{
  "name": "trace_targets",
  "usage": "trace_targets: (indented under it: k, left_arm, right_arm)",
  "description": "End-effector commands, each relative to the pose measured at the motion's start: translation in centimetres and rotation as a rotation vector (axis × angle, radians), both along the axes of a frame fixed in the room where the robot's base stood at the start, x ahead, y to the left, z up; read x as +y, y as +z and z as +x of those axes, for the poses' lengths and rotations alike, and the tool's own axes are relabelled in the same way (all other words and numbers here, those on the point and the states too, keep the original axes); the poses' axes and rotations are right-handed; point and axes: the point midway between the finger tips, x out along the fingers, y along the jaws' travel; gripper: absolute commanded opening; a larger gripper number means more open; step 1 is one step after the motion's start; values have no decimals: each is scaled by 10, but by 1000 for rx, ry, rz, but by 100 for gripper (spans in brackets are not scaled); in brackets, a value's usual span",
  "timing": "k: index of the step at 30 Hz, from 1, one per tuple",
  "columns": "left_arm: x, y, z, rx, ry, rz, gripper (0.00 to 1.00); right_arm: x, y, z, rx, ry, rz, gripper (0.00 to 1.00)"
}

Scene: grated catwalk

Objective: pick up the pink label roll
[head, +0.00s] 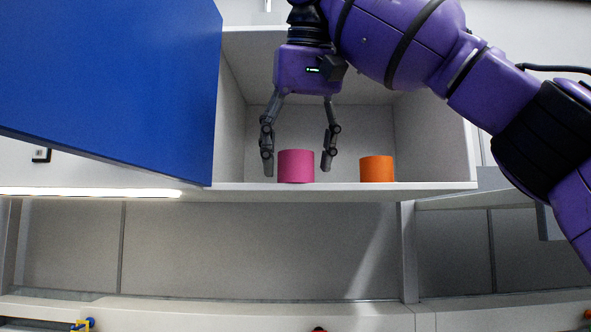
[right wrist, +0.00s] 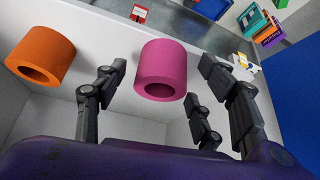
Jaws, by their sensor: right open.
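The pink label roll (head: 296,167) stands upright on the floor of an open wall cabinet. My right gripper (head: 297,164) reaches down into the cabinet, open, with a finger on each side of the roll and a visible gap on both sides. In the right wrist view the pink roll (right wrist: 160,62), with a dark hole in its end, shows between the open fingers (right wrist: 163,64); I see no contact. My left gripper is not in view.
An orange roll (head: 377,169) stands right of the pink one, just outside my right-hand finger; it also shows in the right wrist view (right wrist: 40,50). The cabinet's blue door (head: 120,85) hangs open at left. Cabinet walls (head: 432,130) close in the sides. A counter (head: 220,312) lies below.

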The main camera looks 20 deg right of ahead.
Motion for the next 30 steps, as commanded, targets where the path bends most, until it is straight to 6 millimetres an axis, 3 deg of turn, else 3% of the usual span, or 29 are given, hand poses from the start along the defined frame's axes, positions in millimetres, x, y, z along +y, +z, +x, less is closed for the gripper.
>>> trace_targets:
  k: [9,20,30]
  left_arm:
    - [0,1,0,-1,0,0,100]
    - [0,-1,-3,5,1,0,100]
    - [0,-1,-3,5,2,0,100]
  right_arm:
    - [-1,-4,2,-4,0,1,63]
    - [0,-4,2,-2,0,1,17]
    - [0,-2,2,-2,-1,0,15]
